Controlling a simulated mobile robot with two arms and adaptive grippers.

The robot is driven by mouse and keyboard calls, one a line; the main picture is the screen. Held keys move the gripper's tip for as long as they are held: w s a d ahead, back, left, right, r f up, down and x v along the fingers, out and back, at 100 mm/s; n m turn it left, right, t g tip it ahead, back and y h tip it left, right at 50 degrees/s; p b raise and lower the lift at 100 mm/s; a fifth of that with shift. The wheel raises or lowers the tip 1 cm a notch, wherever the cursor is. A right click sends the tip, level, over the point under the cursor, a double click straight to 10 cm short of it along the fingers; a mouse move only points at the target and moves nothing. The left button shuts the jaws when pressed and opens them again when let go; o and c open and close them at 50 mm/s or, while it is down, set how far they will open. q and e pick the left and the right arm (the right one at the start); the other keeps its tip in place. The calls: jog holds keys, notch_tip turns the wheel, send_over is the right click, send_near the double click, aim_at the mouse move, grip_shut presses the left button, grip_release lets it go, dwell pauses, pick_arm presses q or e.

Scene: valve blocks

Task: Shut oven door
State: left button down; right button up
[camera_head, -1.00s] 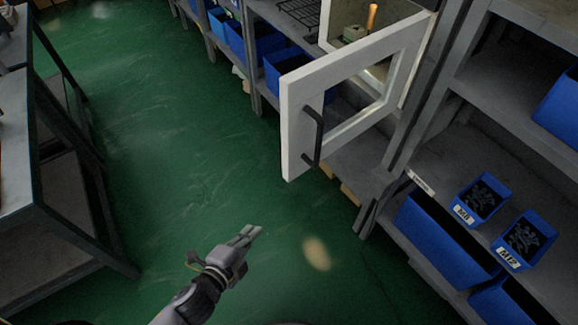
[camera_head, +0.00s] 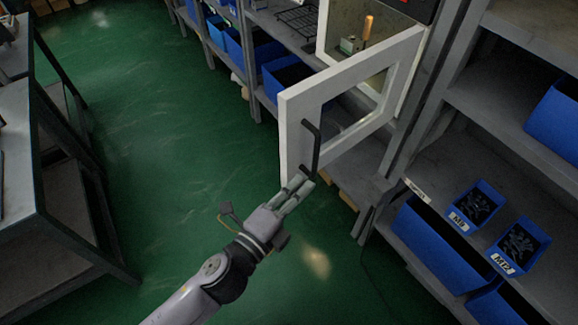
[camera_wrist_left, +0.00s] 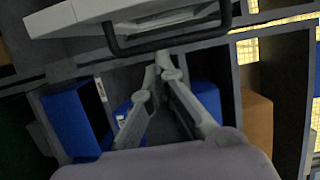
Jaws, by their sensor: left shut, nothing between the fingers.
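The oven door (camera_head: 296,111) is a white frame with a window and a dark bar handle (camera_head: 312,150). It stands wide open, swung out from the white oven (camera_head: 408,72) on the shelf. My left gripper (camera_head: 305,183) is shut and empty, at the lower end of the handle in the head view; I cannot tell if it touches. In the left wrist view, the closed fingertips (camera_wrist_left: 166,62) lie just below the handle (camera_wrist_left: 165,47) and the door's edge (camera_wrist_left: 70,19). Inside the oven, a small block with an orange-brown upright part (camera_head: 367,28) shows. My right gripper is not in view.
Grey shelving holds blue bins (camera_head: 442,240) at the right and more blue bins (camera_head: 284,75) behind the door. A grey workbench (camera_head: 62,190) stands at the left. The green floor (camera_head: 150,130) between them is clear.

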aim_at(288, 174)
pick_arm(q)
jog(key=shift+w+a+p, duration=0.25)
jog(key=shift+w+a, duration=0.3)
jog(key=shift+w, duration=0.35)
jog(key=shift+w+a+p, duration=0.25)
jog(key=shift+w+a, duration=0.3)
jog(key=shift+w, duration=0.35)
jog(key=shift+w, duration=0.1)
